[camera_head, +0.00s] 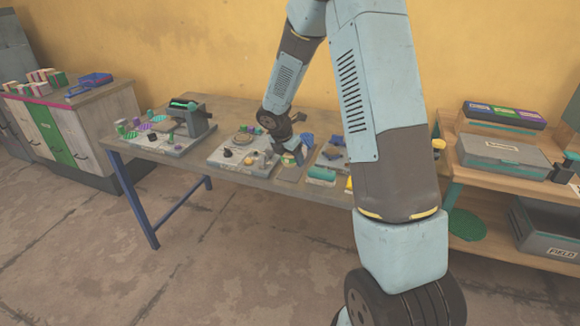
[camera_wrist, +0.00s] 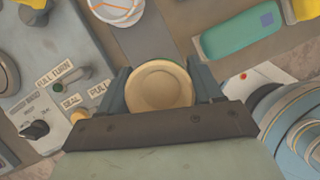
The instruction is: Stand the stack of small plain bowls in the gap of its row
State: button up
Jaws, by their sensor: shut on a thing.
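My gripper (camera_wrist: 160,92) is shut on a cream round piece (camera_wrist: 160,86) that looks like the small plain bowls seen from above. It sits between the two dark blue fingers, with a thin greenish edge at its far side; how many bowls are in it is hidden. In the head view my gripper (camera_head: 296,156) is low over the middle of the long table (camera_head: 225,178), and the held bowls are too small to make out. Whether they touch the surface below cannot be told. I cannot make out the row or its gap for certain.
A grey panel (camera_wrist: 60,112) with knobs and labels lies left of my gripper in the wrist view. A teal block (camera_wrist: 240,33) lies at upper right, a white round piece with orange lines (camera_wrist: 118,8) at the top. A board with small patterned pieces (camera_head: 165,142) is further left.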

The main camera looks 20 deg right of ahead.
aim_at(291, 173)
jog(key=shift+w+d+f, duration=0.25)
jog(key=shift+w+f, duration=0.45)
jog(key=shift+f, duration=0.2)
jog(key=shift+w+f, duration=0.1)
jog(key=shift+f, duration=1.5)
jog(key=o, duration=1.1)
jog(key=shift+f, duration=0.1)
